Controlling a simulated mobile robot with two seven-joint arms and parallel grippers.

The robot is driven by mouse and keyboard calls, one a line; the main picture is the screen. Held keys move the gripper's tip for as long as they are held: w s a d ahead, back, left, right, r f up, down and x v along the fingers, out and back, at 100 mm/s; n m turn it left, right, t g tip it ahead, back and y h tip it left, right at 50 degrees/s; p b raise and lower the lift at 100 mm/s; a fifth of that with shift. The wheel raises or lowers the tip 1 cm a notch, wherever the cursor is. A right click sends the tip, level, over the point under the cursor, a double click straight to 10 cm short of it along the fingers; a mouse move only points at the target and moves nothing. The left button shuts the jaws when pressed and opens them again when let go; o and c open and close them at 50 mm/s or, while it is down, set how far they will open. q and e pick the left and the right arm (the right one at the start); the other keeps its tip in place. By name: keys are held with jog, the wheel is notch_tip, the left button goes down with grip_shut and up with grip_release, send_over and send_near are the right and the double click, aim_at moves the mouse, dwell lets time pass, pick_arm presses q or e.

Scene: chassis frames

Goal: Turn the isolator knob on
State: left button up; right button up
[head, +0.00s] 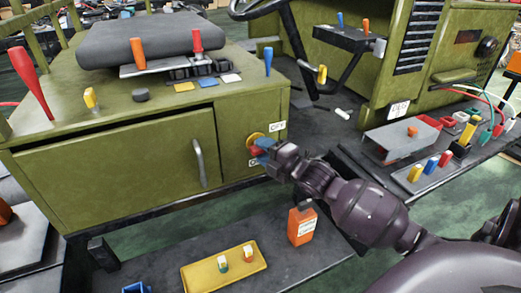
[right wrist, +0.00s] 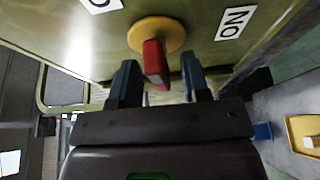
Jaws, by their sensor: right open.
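The isolator knob is a red handle (right wrist: 155,62) on a round yellow disc (right wrist: 152,34), on the front panel of the olive green cabinet. In the head view the yellow disc (head: 257,138) shows, with the red handle (head: 256,150) partly hidden by my right gripper (head: 266,156). A white OFF label (head: 277,127) sits to the upper right of the disc. An ON label (right wrist: 234,22) shows upside down in the right wrist view. My right gripper (right wrist: 159,80) is open, its blue-grey fingers on either side of the handle, with gaps visible. My left gripper is out of view.
A vertical grey door handle (head: 199,163) stands left of the knob.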

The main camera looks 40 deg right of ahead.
jog(key=shift+w, duration=0.45)
grip_shut()
